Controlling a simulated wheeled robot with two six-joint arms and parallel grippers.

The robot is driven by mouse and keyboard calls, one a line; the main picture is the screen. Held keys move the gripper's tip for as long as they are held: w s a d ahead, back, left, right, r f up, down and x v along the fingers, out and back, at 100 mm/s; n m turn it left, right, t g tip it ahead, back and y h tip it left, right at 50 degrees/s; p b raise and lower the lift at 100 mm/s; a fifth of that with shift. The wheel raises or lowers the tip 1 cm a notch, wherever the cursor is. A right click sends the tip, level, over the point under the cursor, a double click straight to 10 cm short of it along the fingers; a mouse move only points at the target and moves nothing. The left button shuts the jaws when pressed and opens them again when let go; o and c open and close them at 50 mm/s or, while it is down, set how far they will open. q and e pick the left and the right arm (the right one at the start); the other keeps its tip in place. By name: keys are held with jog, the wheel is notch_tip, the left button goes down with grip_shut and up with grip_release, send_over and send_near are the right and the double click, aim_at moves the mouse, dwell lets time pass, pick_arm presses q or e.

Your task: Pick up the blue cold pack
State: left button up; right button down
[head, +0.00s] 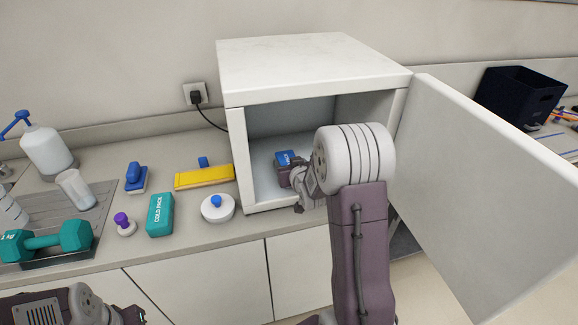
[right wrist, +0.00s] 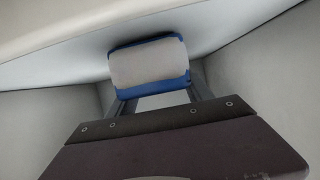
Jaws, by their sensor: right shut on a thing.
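The blue cold pack (head: 285,157) is inside the open white cabinet (head: 235,150). My right gripper (head: 288,173) reaches in through the front opening and is shut on it. In the right wrist view the pack (right wrist: 149,62) shows a pale face with blue edges, at the ends of the fingers (right wrist: 160,100). Whether it touches the cabinet floor I cannot tell. My left arm shows at the bottom left, with its gripper (head: 128,315) partly cut off by the frame edge; its jaws are unclear.
The cabinet door (head: 500,190) stands open on the right. A teal cold pack (head: 160,215), a white round item (head: 217,208), a yellow item (head: 204,178) and a teal dumbbell (head: 45,241) are on the counter at left. A dark bin (head: 520,97) stands behind the door.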

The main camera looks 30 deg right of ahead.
jog(key=r, duration=0.2)
jog(key=d+r, duration=0.1)
jog(key=r, duration=0.1)
jog(key=shift+r+p, duration=0.3)
jog(key=s+d+r+p, duration=0.3)
jog(key=d+r, duration=0.3)
jog(key=d, duration=0.4)
jog(key=shift+d+p, duration=0.15)
jog(key=shift+p, duration=0.15)
